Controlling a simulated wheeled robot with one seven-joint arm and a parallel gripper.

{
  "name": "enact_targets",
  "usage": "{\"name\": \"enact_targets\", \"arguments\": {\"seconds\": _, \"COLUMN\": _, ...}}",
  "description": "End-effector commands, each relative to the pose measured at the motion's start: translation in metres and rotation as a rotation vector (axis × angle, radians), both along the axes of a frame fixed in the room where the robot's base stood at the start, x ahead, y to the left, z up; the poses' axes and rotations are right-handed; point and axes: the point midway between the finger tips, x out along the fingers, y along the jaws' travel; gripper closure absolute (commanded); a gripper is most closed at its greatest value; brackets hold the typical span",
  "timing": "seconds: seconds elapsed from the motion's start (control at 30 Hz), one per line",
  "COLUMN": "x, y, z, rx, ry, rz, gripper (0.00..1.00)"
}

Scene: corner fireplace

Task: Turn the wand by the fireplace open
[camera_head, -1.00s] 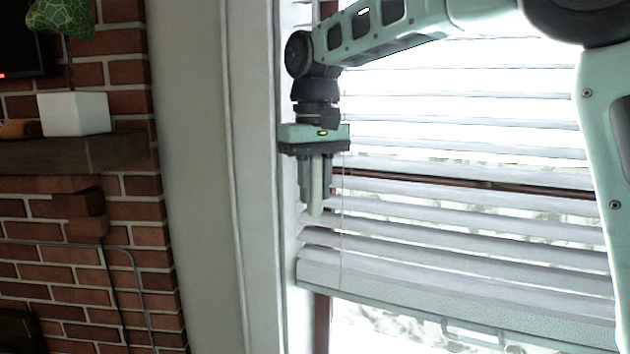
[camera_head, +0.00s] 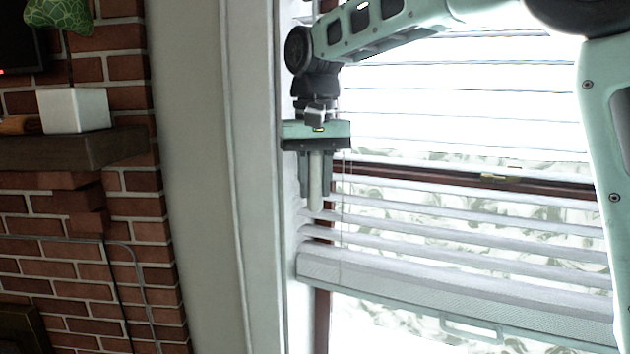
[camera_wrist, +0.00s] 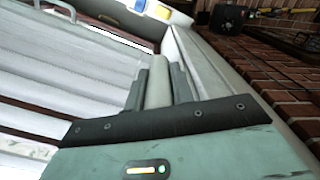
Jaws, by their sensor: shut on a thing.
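The wand (camera_head: 315,192) is a pale grey rod hanging upright at the left edge of the window blind (camera_head: 440,262). My gripper (camera_head: 315,185) points down and is shut on the wand, with a dark finger on each side of it. The wand's lower end shows just below the fingertips. In the wrist view the wand (camera_wrist: 158,82) stands between the two dark fingers. The blind's slats are tilted, with bright gaps between them that show the outside and a dark red window bar.
A brick fireplace wall (camera_head: 125,225) with a dark mantel (camera_head: 75,150) stands at the left. A white cube-shaped pot (camera_head: 75,110) with a green plant (camera_head: 60,14) sits on the mantel. A thin cord (camera_head: 342,215) hangs just right of my gripper.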

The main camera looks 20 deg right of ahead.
Motion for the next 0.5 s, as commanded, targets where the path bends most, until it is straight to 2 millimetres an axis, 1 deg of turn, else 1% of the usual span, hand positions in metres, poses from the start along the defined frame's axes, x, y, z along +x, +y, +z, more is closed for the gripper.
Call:
{"name": "enact_targets", "arguments": {"seconds": 0.03, "x": 0.0012, "y": -0.0003, "z": 0.0019, "rx": 0.001, "ry": -0.007, "rz": 0.000, "gripper": 0.99}}
{"name": "enact_targets", "arguments": {"seconds": 0.07, "x": 0.0012, "y": -0.0003, "z": 0.0019, "rx": 0.001, "ry": -0.007, "rz": 0.000, "gripper": 0.68}}
{"name": "enact_targets", "arguments": {"seconds": 0.1, "x": 0.0012, "y": -0.0003, "z": 0.0019, "rx": 0.000, "ry": -0.007, "rz": 0.000, "gripper": 0.57}}
{"name": "enact_targets", "arguments": {"seconds": 0.13, "x": 0.0011, "y": -0.0004, "z": 0.0017, "rx": 0.000, "ry": -0.006, "rz": 0.000, "gripper": 0.55}}
{"name": "enact_targets", "arguments": {"seconds": 0.37, "x": 0.0006, "y": -0.0002, "z": 0.0009, "rx": 0.001, "ry": -0.003, "rz": 0.000, "gripper": 0.55}}
{"name": "enact_targets", "arguments": {"seconds": 0.5, "x": 0.0011, "y": 0.0000, "z": 0.0058, "rx": 0.000, "ry": -0.004, "rz": 0.001, "gripper": 0.55}}
